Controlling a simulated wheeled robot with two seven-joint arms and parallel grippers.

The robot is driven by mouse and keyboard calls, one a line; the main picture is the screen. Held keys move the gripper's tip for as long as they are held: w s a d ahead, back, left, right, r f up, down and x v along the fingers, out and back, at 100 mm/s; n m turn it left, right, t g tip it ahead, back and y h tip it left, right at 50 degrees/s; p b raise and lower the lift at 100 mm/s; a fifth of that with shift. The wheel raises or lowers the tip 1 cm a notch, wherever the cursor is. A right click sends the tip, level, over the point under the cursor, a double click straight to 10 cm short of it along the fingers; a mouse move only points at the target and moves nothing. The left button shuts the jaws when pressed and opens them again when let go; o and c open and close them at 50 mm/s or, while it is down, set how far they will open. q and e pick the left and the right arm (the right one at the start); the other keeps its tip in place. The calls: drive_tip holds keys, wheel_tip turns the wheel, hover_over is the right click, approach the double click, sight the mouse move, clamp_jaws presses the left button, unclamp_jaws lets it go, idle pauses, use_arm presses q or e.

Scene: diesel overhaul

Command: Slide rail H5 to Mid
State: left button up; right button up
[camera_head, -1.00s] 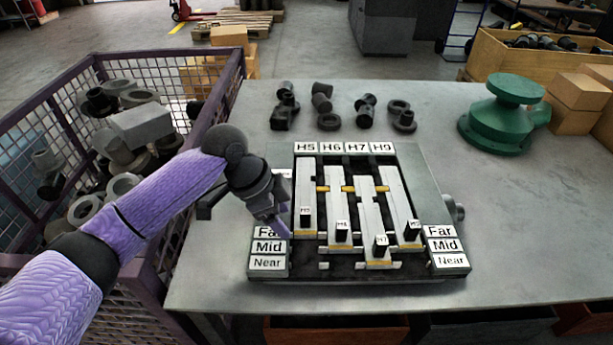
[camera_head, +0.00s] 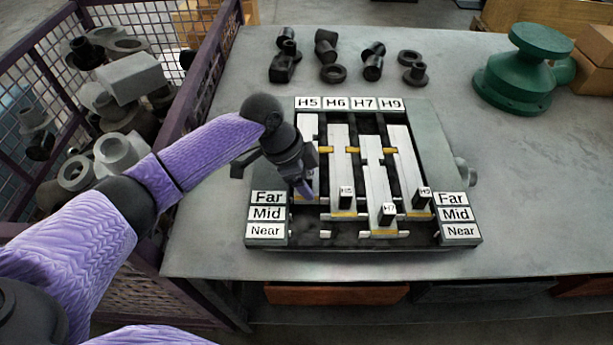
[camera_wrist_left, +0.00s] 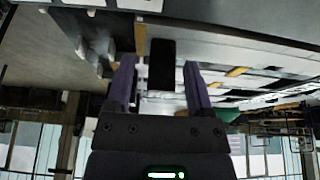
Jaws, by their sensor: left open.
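Rail H5 (camera_head: 308,132) is the leftmost pale strip in the slide board (camera_head: 432,135), under the H5 label. Its near end is about level with the Far label (camera_head: 268,198), just above the Mid label (camera_head: 267,214); my gripper hides much of it. My left gripper (camera_head: 306,188) is over the near part of H5, pointing down. In the left wrist view, its open fingers (camera_wrist_left: 160,72) stand on either side of a black upright handle (camera_wrist_left: 161,62), with gaps visible. My right gripper is out of view.
Rails H6 (camera_head: 339,165), H7 (camera_head: 371,180) and H9 (camera_head: 402,155) lie right of H5, with black handles. Dark fittings (camera_head: 332,73) stand behind the board. A green flanged part (camera_head: 520,75) is at the back right. A purple mesh crate (camera_head: 190,110) is left.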

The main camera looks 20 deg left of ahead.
use_arm(q)
clamp_jaws()
idle(1.4)
